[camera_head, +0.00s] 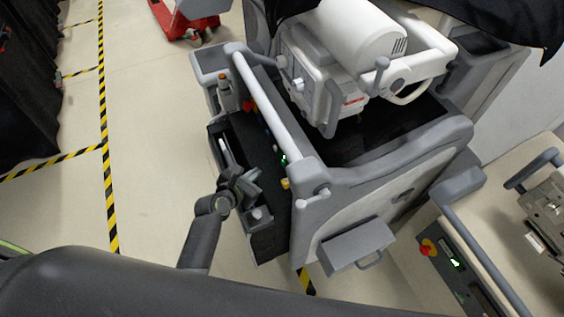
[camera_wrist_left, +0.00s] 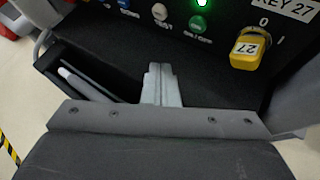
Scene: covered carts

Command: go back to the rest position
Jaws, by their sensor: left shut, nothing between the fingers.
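My left gripper (camera_head: 246,183) is in front of the control panel side of a grey and white cart (camera_head: 330,190) in the head view. Its fingers are shut and empty. In the left wrist view the closed fingers (camera_wrist_left: 161,84) point at the dark panel, just below its row of buttons. Whether they touch the panel I cannot tell. My right gripper is not in either view.
A side tray (camera_wrist_left: 85,77) holds a pale stick. A second cart (camera_head: 470,255) stands at lower right. Open floor (camera_head: 150,120) with striped tape lies to the left.

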